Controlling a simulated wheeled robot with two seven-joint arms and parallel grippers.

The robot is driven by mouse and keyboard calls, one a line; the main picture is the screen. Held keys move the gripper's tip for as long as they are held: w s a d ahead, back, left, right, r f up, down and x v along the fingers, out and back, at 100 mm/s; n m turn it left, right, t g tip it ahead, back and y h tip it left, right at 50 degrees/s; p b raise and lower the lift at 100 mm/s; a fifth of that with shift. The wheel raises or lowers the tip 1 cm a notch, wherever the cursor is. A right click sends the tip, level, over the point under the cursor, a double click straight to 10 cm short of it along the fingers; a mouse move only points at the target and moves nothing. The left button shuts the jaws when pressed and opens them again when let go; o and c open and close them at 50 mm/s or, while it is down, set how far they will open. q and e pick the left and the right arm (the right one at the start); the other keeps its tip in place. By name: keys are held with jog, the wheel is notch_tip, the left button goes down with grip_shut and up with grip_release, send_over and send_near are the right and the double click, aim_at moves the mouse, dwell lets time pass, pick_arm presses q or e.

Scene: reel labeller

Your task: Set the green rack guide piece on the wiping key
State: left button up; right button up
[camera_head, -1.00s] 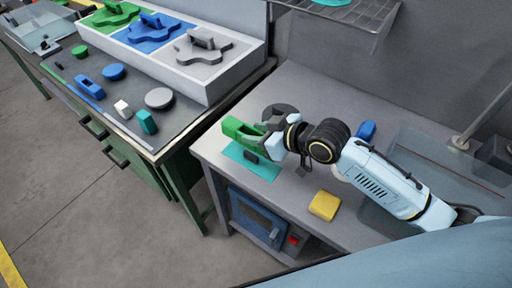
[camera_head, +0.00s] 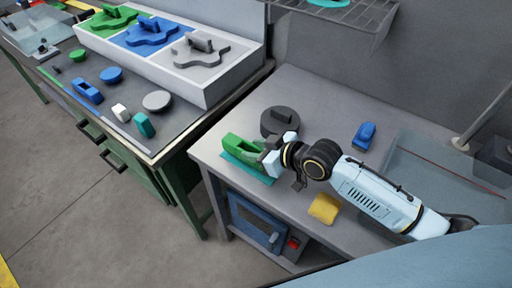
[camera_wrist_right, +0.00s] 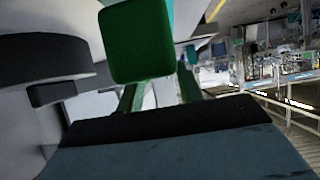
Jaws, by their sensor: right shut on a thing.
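The green rack guide piece (camera_head: 240,146) is in the jaws of my right gripper (camera_head: 268,156), which is shut on it above the near left corner of the right table. In the right wrist view the green piece (camera_wrist_right: 138,42) stands out ahead of the jaws. Beneath it lies a flat teal pad (camera_head: 236,166), mostly covered by the piece and gripper; it may be the wiping key, but I cannot tell for certain. Whether the piece touches the pad is unclear. My left gripper is not in view.
A dark grey round object (camera_head: 276,121) stands close behind my right gripper. A blue block (camera_head: 364,136) and a yellow block (camera_head: 323,208) lie on the grey table (camera_head: 318,98). The left bench holds several small parts and a white tray (camera_head: 205,88).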

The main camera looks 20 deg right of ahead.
jog(key=shift+f, duration=0.1)
jog(key=o, duration=1.1)
jog(key=shift+s+d+r+p, duration=0.15)
jog(key=shift+r, duration=0.25)
jog(key=shift+s+d+r+p, duration=0.1)
jog(key=shift+r+p, duration=0.05)
jog(key=shift+r, duration=0.25)
jog(key=v, duration=1.1)
jog(key=shift+s+p, duration=0.1)
jog(key=shift+p, duration=0.3)
